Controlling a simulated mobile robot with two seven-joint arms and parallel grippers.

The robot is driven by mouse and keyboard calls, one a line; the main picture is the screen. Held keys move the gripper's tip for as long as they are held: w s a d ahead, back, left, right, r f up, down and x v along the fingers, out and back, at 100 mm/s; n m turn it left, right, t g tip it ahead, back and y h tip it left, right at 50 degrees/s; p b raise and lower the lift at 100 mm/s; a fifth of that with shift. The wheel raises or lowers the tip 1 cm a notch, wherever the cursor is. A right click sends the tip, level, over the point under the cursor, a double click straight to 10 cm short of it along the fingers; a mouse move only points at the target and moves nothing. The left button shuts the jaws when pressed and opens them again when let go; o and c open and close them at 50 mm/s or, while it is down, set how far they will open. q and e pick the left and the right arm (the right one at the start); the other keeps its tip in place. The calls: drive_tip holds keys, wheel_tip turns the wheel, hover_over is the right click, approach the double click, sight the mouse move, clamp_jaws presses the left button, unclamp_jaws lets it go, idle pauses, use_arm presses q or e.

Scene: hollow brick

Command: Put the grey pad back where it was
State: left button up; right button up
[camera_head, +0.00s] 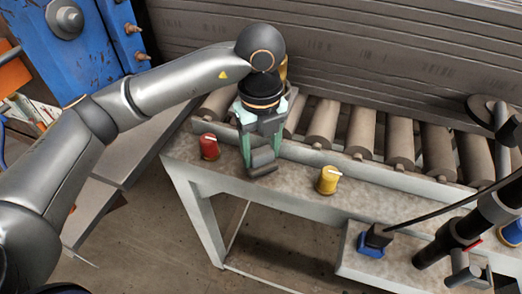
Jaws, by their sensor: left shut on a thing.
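My left gripper (262,152) comes down from above at the near edge of the bench, with pale green fingers. It is shut on a small dark grey piece, which looks like the grey pad (263,158). The pad shows low between the fingers, over the bench's front rim. Whether it touches the bench top is hard to tell. The pad's former place is not marked in this view. My right gripper cannot be made out.
A red knob-like piece (209,147) stands left of the gripper, and a yellow one (328,180) stands to its right. A blue piece (371,245) sits on a lower ledge. A roller conveyor (357,133) runs behind. A black pole-like part (460,235) stands at right.

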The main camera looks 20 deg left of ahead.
sight(261, 150)
use_arm(q)
drive_tip(key=shift+f, duration=0.55)
drive_tip(key=shift+f, duration=0.1)
drive_tip(key=shift+f, duration=0.15)
drive_tip(key=o, duration=1.2)
wheel_tip(261, 150, up, 12)
drive_tip(key=shift+r, duration=0.25)
